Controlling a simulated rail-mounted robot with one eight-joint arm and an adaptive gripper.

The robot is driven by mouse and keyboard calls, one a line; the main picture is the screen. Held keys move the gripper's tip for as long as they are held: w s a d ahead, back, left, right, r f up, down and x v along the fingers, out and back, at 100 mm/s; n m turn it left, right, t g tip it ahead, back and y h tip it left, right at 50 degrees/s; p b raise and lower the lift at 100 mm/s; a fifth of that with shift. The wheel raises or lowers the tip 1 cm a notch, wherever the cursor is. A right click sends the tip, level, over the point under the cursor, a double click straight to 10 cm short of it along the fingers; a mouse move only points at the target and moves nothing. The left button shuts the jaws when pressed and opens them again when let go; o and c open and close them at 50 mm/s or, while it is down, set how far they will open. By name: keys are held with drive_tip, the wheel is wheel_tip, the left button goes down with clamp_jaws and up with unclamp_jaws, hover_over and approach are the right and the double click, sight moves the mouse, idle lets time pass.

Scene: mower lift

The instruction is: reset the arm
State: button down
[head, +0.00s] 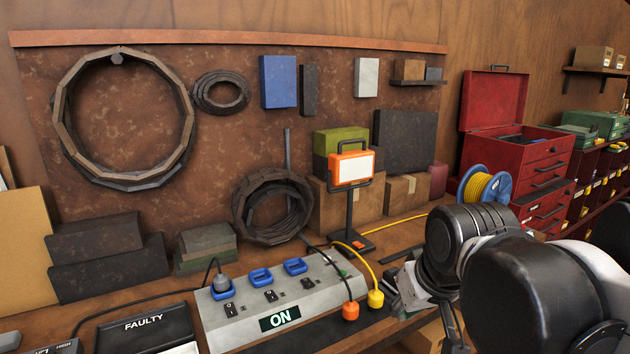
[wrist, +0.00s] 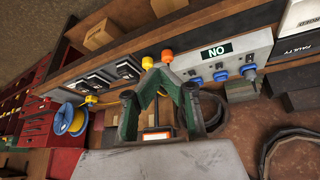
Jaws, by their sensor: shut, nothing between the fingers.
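My gripper (wrist: 163,70) is in the middle of the wrist view, its two green fingers brought together with nothing between them. In the head view my dark arm fills the lower right, and the fingertips cannot be made out there. The wrist view is upside down. In it the fingertips overlap the picture of the grey power strip (wrist: 217,58) near its orange plug (wrist: 167,56) and yellow plug (wrist: 147,62). I cannot tell the gap between them. In the head view the strip (head: 235,318) lies on the bench with a lit ON sign.
An orange work lamp (head: 351,168) stands behind the strip. A blue reel of yellow cable (head: 483,187) and an open red toolbox (head: 545,160) are at the right. A black FAULTY box (head: 145,330) is at the front left. Coils hang on the back board.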

drive_tip(key=s+d+f+m+t, duration=0.1)
drive_tip(key=s+d+f, duration=0.3)
drive_tip(key=s, duration=0.4)
drive_tip(key=shift+d+f+m+t+h+b, duration=0.3)
drive_tip(key=shift+d+f+m+b, duration=0.15)
drive_tip(key=shift+m, duration=0.25)
